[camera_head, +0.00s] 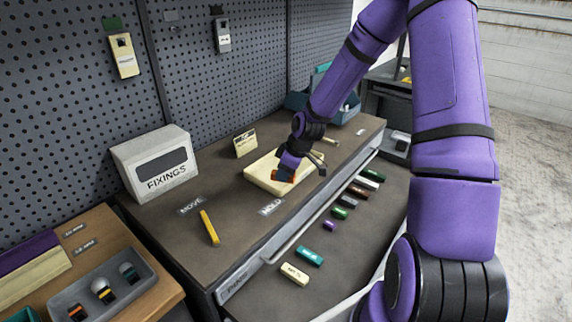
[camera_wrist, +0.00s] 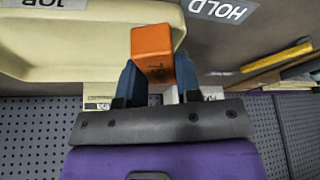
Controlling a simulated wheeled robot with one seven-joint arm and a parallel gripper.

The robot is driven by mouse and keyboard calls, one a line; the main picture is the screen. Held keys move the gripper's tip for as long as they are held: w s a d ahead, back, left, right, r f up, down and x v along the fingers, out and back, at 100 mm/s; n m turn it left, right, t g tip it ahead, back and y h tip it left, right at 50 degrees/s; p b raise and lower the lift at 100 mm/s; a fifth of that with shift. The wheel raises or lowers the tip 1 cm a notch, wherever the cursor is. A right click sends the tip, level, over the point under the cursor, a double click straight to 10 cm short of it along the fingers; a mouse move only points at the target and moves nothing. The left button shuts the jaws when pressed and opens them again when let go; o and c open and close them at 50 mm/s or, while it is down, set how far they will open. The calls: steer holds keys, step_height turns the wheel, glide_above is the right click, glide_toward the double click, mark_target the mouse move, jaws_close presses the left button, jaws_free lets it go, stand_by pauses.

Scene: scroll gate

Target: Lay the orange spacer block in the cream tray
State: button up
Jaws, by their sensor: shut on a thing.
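The orange spacer block (camera_wrist: 152,45) is between the two fingers of my gripper (camera_wrist: 158,82) in the wrist view. My gripper is shut on it. In the head view the block (camera_head: 283,176) shows as a small orange patch at the tip of my gripper (camera_head: 289,168), at the near side of the cream tray (camera_head: 258,181). In the wrist view the block overlaps the rim of the cream tray (camera_wrist: 60,62), close to its right end. I cannot tell whether the block touches the tray.
A white FIXINGS box (camera_head: 155,165) stands at the back left. Several coloured blocks (camera_head: 309,256) lie in the lower open drawer. A grey bin (camera_head: 103,290) is at the lower left.

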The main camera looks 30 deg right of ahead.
steer(key=w+d, duration=0.2)
steer(key=w, duration=0.1)
steer(key=w+d, duration=0.2)
steer(key=w, duration=0.2)
steer(key=w+d+f, duration=0.1)
steer(key=w+d, duration=0.1)
steer(key=w, duration=0.1)
steer(key=shift+w+d+f, duration=0.1)
steer(key=shift+w+d, duration=0.05)
steer(key=shift+f, duration=1.75)
steer(key=o, duration=1)
steer(key=shift+f, duration=0.1)
